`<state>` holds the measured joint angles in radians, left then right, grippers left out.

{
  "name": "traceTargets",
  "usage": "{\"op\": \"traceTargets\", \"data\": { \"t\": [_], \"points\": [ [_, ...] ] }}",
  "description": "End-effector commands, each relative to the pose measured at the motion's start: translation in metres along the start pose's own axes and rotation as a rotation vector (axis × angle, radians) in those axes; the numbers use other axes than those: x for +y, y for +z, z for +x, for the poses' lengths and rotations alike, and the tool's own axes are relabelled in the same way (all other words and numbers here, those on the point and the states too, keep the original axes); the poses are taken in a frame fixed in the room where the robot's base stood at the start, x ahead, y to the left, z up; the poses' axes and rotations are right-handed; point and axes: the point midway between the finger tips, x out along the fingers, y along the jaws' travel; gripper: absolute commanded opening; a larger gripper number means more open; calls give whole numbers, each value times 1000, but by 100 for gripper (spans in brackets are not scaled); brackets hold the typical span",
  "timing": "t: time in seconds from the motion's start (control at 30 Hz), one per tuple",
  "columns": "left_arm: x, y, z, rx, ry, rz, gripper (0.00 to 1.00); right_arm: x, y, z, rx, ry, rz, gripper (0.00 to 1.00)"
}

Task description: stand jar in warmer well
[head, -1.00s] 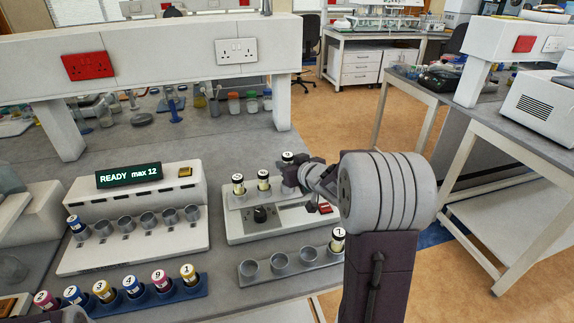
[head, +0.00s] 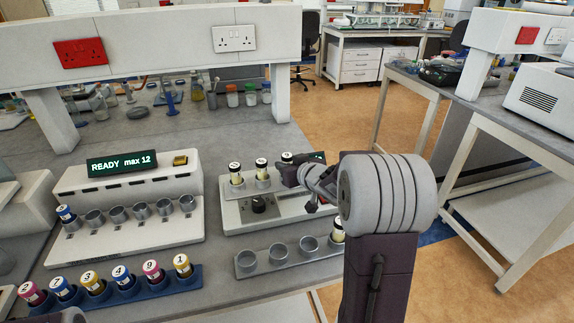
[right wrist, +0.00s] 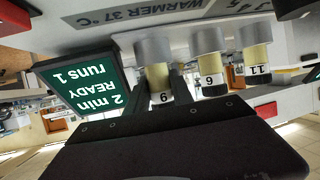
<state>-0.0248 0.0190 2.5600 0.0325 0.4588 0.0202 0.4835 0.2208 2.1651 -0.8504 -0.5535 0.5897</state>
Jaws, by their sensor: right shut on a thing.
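The warmer (head: 290,213) is a white unit with a knob, a small dark display and a row of grey wells at its back. Two cream jars with numbered tops, the left jar (head: 236,173) and the middle jar (head: 261,169), stand in wells. My right gripper (head: 290,172) is at the right end of that row, shut on a third jar (head: 287,157). In the upside-down right wrist view the fingers hold this jar (right wrist: 157,80), whose lower end appears inside the well (right wrist: 153,50). The well's inside is hidden.
A grey rack (head: 279,253) in front has several empty wells and a jar (head: 337,230) partly behind my right arm. A white READY unit (head: 125,225) and a blue rack (head: 128,287) of coloured jars lie left. A white shelf (head: 160,45) spans behind.

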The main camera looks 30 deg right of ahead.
Motion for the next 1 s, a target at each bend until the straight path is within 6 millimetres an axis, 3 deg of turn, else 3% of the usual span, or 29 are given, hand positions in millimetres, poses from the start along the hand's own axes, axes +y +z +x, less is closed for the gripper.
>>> {"op": "traceTargets", "data": {
  "t": [0.33,0.37,0.43,1.0],
  "points": [
    [0,1,6,0,0,0,36,0,7,3,1,0,1,0],
    [0,1,6,0,0,0,36,0,7,3,1,0,1,34],
    [0,0,5,0,0,0,36,0,6,3,1,0,1,53],
    [0,0,4,0,0,0,36,2,5,0,2,5,1,53]
  ]
}}
